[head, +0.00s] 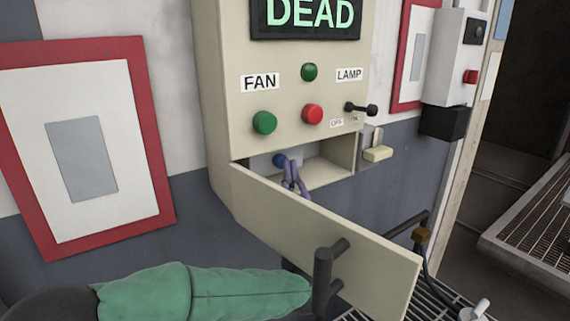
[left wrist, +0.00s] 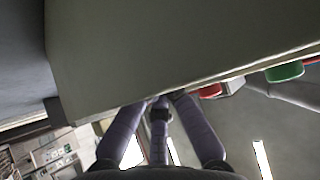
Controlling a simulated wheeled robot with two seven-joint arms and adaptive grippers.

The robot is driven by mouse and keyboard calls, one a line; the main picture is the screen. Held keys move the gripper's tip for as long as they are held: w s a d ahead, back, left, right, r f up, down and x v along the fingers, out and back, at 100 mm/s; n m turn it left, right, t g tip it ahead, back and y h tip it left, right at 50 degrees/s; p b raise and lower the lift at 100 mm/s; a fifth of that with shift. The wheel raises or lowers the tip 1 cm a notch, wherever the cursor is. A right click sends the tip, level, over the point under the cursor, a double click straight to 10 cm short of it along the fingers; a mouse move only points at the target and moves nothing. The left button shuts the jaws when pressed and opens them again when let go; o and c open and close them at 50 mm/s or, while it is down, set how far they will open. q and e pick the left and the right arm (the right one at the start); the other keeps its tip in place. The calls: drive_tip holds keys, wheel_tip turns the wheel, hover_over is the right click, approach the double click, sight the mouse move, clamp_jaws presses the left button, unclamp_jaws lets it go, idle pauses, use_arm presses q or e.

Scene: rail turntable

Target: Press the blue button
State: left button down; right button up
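The blue button (head: 279,160) is on the back wall of the small compartment low in the beige control box (head: 222,95). It is small and partly in shadow. The compartment's beige flap (head: 330,235) hangs open in front. My left gripper's purple fingers (head: 290,168) show over the flap's edge, inside the opening just right of the button; touching cannot be confirmed. In the left wrist view the fingers (left wrist: 163,102) converge with their tips close together, with nothing seen between them. The blue button does not show there. My right gripper is not in view.
Above the compartment are a green FAN button (head: 264,122), a red button (head: 312,114), a small green button (head: 309,72) and a black lamp switch (head: 361,108). A latch (head: 377,152) juts out at right. A dark handle (head: 324,275) stands on the flap.

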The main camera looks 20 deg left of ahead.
use_arm(q)
drive_tip(key=shift+a+r+y, duration=0.4)
drive_tip(key=shift+a+r, duration=0.05)
drive_tip(key=shift+a, duration=0.15)
idle(0.7)
drive_tip(key=shift+f, duration=0.1)
drive_tip(key=shift+f+b, duration=0.2)
drive_tip(key=shift+b, duration=0.3)
drive_tip(key=shift+w+d, duration=0.1)
drive_tip(key=shift+d, duration=0.1)
drive_tip(key=shift+d+f, duration=0.3)
drive_tip(key=shift+s+d+f, duration=0.15)
drive_tip(key=shift+s, duration=0.15)
drive_tip(key=shift+s+d, duration=0.15)
drive_tip(key=shift+s, duration=0.1)
drive_tip(key=shift+s+d+b, duration=0.15)
drive_tip(key=shift+s+d, duration=0.25)
drive_tip(key=shift+d, duration=0.2)
drive_tip(key=shift+s+d+b, duration=0.15)
drive_tip(key=shift+s+d, duration=0.2)
drive_tip(key=shift+d, duration=0.2)
